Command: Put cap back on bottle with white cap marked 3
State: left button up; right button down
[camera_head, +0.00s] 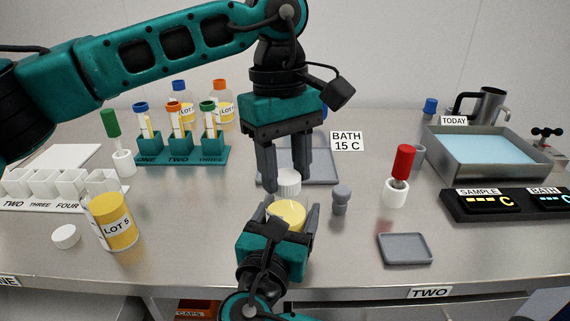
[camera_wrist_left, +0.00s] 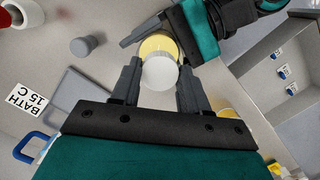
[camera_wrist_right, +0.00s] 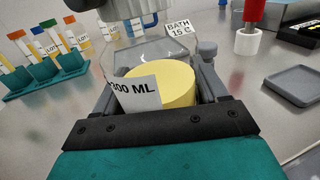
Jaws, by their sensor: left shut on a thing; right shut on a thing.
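My left gripper (camera_head: 285,180) points down from above, shut on a white ribbed cap (camera_head: 288,182). The cap also shows between its fingers in the left wrist view (camera_wrist_left: 160,74). My right gripper (camera_head: 290,218) is shut on a bottle with yellow contents (camera_head: 287,214), low over the front of the bench. In the right wrist view the bottle (camera_wrist_right: 165,88) has clear upper walls and a white label ending in "00 ML". The cap is just above the bottle's top in the head view; I cannot tell whether they touch. No mark 3 is readable.
A yellow LOT 5 bottle (camera_head: 113,222) and a loose white cap (camera_head: 66,236) stand left. A grey stopper-like piece (camera_head: 341,199), a red-handled tool in a white holder (camera_head: 395,193) and a grey tray (camera_head: 405,248) lie right. A test-tube rack (camera_head: 180,154) is behind.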

pick_arm(q)
jog(key=m, duration=0.5)
jog(key=shift+d+m+y, duration=0.1)
jog(key=shift+m+y, duration=0.3)
jog(key=m, duration=0.3)
jog(key=shift+m, duration=0.3)
jog(key=m+y, duration=0.1)
jog(key=m, duration=0.4)
jog(key=shift+m, duration=0.3)
jog(key=m, duration=0.4)
jog(key=shift+m+t, duration=0.3)
jog(key=shift+m, duration=0.1)
jog(key=o, duration=1)
jog(key=shift+c, duration=0.4)
